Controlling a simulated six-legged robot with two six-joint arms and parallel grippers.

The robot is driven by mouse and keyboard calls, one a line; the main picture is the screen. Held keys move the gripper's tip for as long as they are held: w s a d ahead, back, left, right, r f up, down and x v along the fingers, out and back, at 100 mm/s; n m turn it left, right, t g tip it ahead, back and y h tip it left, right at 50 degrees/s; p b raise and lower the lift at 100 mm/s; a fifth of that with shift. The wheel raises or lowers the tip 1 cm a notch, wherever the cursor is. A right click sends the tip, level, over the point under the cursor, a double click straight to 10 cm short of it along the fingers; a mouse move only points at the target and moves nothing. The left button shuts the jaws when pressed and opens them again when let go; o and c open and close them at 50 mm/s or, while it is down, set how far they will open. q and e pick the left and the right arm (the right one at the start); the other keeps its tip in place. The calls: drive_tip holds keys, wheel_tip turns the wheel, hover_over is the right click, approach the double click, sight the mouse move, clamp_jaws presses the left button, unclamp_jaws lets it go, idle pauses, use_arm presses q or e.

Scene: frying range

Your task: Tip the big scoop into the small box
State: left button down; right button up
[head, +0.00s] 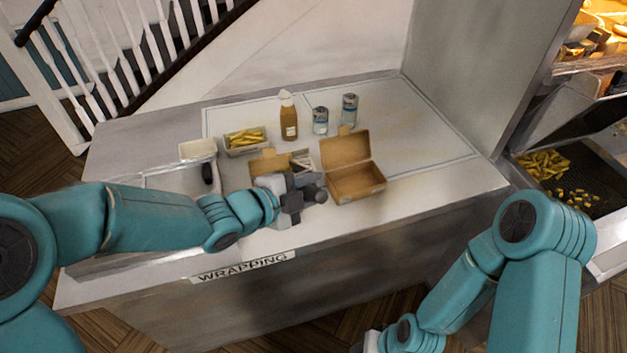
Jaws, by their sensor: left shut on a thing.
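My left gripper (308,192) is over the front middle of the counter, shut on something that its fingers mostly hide. A pale metal piece with dark lines (302,160) shows just behind it, probably part of the big scoop; I cannot see the whole scoop or its load. A smaller open brown box (264,164) stands behind the gripper, partly covered by it. A larger open brown box (356,183), lid up, stands just right of the gripper and looks empty. My right arm is low at the right, its gripper fingers out of view.
A tray of chips (245,143), a sauce bottle (289,117) and two cans (320,121) (349,108) stand behind. A metal basin (176,178) with a black-handled item (208,173) is at left. The counter's right side (440,170) is clear.

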use_arm(q)
drive_tip(key=shift+w+a+r+n+g+p, duration=0.2)
drive_tip(key=shift+w+r+p, duration=0.15)
drive_tip(key=shift+r+p, duration=0.2)
drive_tip(key=shift+w+a+r+n+g+p, duration=0.1)
drive_tip(key=shift+w+a+r+n+p, duration=0.15)
drive_tip(key=shift+r+p, duration=0.25)
drive_tip(key=shift+w+a+r+n, duration=0.25)
drive_tip(key=shift+w+a, duration=0.1)
drive_tip(key=shift+w, duration=0.3)
drive_tip(key=shift+w+a+r+n+g+h, duration=0.3)
drive_tip(key=shift+w+a+r+n+g, duration=0.15)
drive_tip(key=shift+w+r, duration=0.25)
use_arm(e)
drive_tip(key=shift+r, duration=1.35)
